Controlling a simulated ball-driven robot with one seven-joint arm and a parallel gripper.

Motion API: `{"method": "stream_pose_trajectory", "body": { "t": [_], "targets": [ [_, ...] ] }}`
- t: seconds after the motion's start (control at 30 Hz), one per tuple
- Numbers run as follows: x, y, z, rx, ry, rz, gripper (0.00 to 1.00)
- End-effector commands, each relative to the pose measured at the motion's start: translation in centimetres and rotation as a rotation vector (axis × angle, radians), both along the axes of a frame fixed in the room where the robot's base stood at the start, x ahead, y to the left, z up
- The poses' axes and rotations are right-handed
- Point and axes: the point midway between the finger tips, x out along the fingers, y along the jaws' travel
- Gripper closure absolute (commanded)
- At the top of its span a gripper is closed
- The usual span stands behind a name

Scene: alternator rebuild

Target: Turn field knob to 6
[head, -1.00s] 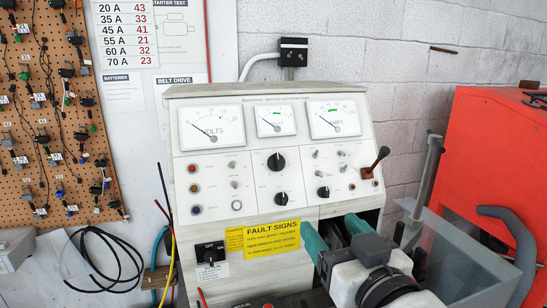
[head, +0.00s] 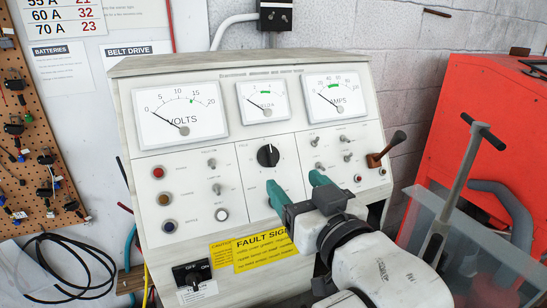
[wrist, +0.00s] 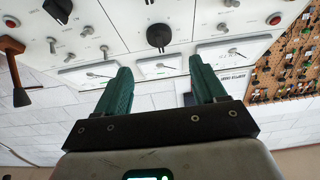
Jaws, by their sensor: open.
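The field knob (head: 268,155) is a round black knob with a pale pointer mark, on the pale test panel (head: 150,160) below the small middle meter. It also shows in the wrist view (wrist: 159,36), where the panel appears upside down. I cannot read its scale numbers. My gripper (head: 297,183) has two green fingers, spread with nothing between them. It is in front of the panel, below and right of the knob in the head view. In the wrist view, the knob lies beyond and between the open fingertips (wrist: 160,70). The gripper hides part of the panel's lower middle.
Toggle switches (head: 347,148) and a brown-handled lever (head: 387,150) stick out right of the knob. A black on/off switch (head: 192,274) and a yellow fault sign (head: 262,250) are lower down. A red cabinet (head: 440,130) stands to the right.

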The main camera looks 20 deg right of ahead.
Motion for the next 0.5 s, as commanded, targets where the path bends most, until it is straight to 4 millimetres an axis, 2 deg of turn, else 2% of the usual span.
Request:
{"method": "stream_pose_trajectory", "body": {
  "t": [0.3,0.5],
  "targets": [
    [5.8,-0.1,0.3,0.002,0.002,-0.001,0.30],
    [8.4,-0.1,0.2,0.001,0.001,-0.002,0.30]
  ]
}}
